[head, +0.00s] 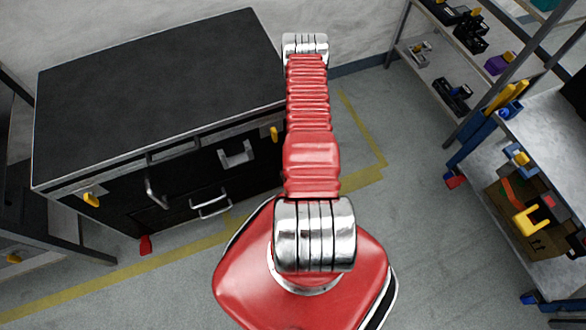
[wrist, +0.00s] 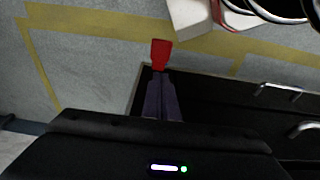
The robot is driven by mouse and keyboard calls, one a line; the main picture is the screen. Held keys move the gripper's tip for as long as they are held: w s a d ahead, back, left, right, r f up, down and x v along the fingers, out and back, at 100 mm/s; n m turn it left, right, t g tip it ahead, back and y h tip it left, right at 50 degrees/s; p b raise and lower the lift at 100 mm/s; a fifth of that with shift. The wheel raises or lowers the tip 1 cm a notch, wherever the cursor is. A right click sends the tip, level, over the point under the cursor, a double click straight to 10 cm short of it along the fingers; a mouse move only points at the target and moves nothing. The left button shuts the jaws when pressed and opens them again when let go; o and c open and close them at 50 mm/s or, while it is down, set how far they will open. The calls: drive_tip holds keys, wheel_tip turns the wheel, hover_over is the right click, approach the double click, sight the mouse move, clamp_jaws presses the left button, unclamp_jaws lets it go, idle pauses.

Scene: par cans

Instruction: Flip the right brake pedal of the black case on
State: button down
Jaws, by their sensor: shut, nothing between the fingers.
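The black case (head: 160,75) stands at the left in the head view, with silver handles on its front. A red brake pedal (head: 145,245) shows low at its left corner. The right brake pedal is hidden behind my arm there, but the wrist view shows this red pedal (wrist: 161,52) at the case's corner. My gripper (wrist: 161,76) has its dark fingers shut and empty. Their tips lie just below the right pedal in the wrist picture; I cannot tell whether they touch it. Whether the pedal is up or down is unclear. The head view does not show my fingers.
Yellow tape (head: 362,178) marks the grey floor around the case. A shelf (head: 435,82) with small boxes stands at the back right. A workbench (head: 560,150) with a cardboard box below it stands at the right. The floor between case and workbench is clear.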

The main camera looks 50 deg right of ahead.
drive_tip(key=shift+s+d+f, duration=0.1)
drive_tip(key=shift+s+f, duration=0.05)
drive_tip(key=shift+s, duration=0.05)
drive_tip(key=f, duration=0.8)
drive_tip(key=w+f, duration=0.1)
drive_tip(key=f, duration=0.3)
drive_tip(key=shift+d, duration=0.3)
drive_tip(key=shift+s+f, duration=0.1)
drive_tip(key=shift+f, duration=0.6)
drive_tip(key=shift+s+a+f, duration=0.2)
drive_tip(key=shift+s+f, duration=0.05)
drive_tip(key=shift+f, duration=0.1)
drive_tip(key=shift+s+a+f, duration=0.15)
drive_tip(key=shift+s+f, duration=0.1)
drive_tip(key=shift+f, duration=0.2)
drive_tip(key=shift+s+a+f, duration=0.15)
drive_tip(key=shift+s+f, duration=0.1)
drive_tip(key=shift+f, duration=0.2)
drive_tip(key=shift+s+a+f, duration=0.1)
drive_tip(key=shift+s+f, duration=0.05)
drive_tip(key=shift+f, duration=0.5)
drive_tip(key=shift+s+a+f, duration=0.1)
drive_tip(key=shift+s+f, duration=0.05)
drive_tip(key=shift+f, duration=0.5)
